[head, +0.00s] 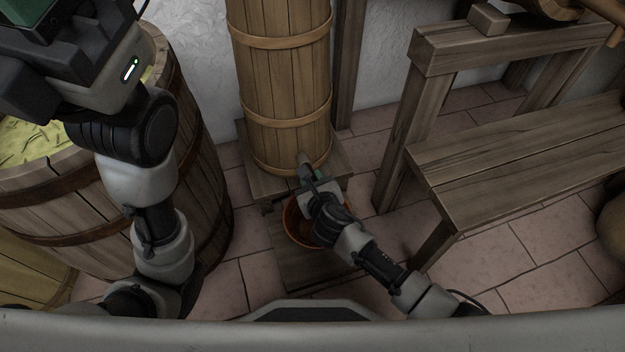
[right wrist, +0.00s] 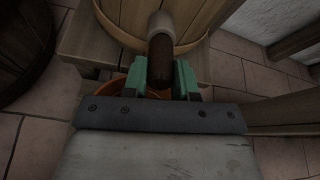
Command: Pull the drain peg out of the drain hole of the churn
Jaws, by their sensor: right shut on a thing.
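The churn (head: 283,95) is a tall wooden staved vessel with pale hoops, standing upright on a low wooden stand (head: 258,178). The drain peg (head: 304,160) shows low on the churn's front. In the right wrist view, the drain peg (right wrist: 160,45) has a dark shaft running between my green fingers and a paler part against the churn. My right gripper (head: 309,178) is shut on the peg; the fingers also show in the right wrist view (right wrist: 161,78). I cannot tell how deep the peg sits. My left arm rises at the left; its jaws do not show clearly.
A reddish-brown bowl (head: 293,222) sits below my right gripper, partly hidden by it. A large open barrel (head: 190,150) stands left. A wooden bench (head: 500,160) stands right. Tiled floor (head: 480,255) is free in front of the bench.

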